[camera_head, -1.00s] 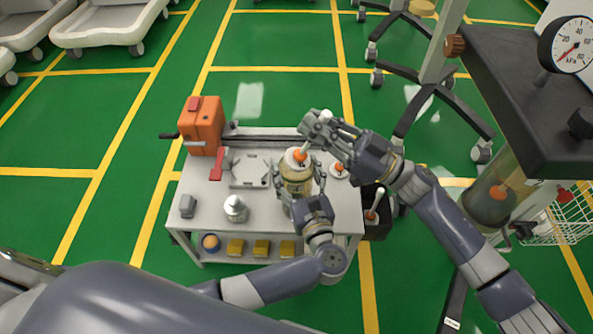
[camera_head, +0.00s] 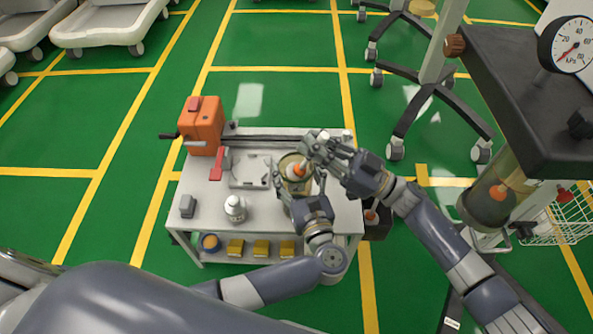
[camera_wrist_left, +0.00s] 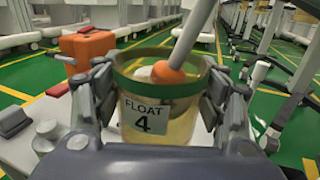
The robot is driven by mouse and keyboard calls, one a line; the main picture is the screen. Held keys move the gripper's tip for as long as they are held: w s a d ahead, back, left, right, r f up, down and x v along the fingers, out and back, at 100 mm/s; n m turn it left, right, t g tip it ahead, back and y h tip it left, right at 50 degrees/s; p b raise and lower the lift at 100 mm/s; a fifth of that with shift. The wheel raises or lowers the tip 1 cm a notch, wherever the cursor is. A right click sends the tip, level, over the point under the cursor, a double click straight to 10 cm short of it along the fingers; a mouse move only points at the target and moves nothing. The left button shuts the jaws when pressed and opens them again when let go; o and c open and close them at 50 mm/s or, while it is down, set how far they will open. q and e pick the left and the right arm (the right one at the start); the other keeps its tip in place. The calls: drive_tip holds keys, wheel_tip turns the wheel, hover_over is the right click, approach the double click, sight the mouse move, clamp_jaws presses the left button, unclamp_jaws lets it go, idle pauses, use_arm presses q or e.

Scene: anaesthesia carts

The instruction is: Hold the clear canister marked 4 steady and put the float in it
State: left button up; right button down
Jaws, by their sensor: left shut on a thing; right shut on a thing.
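The clear canister (camera_head: 293,187) stands on the cart's right part. In the left wrist view its label reads FLOAT 4 (camera_wrist_left: 144,118). My left gripper (camera_head: 299,183) is shut around the canister's sides, one finger on each side. My right gripper (camera_head: 314,150) is above the canister, shut on the float's pale stem (camera_wrist_left: 192,35). The float (camera_head: 298,170) has an orange ball, which also shows in the left wrist view (camera_wrist_left: 167,73) inside the canister's open mouth. A whitish part under the ball is partly hidden by the rim. Whether the float touches the bottom cannot be told.
Yellow boxes (camera_head: 260,247) sit on the lower shelf. A dark machine with a gauge (camera_head: 572,45) stands at the right.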

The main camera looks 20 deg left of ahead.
drive_tip(key=c, duration=1.5)
unclamp_jaws()
drive_tip(key=shift+o, duration=0.2)
drive_tip(key=shift+r, duration=0.1)
wheel_tip(320, 180, up, 10)
drive_tip(key=shift+f, duration=0.1)
use_arm(q)
drive_tip(key=o, duration=1.3)
drive_tip(key=shift+o, duration=0.2)
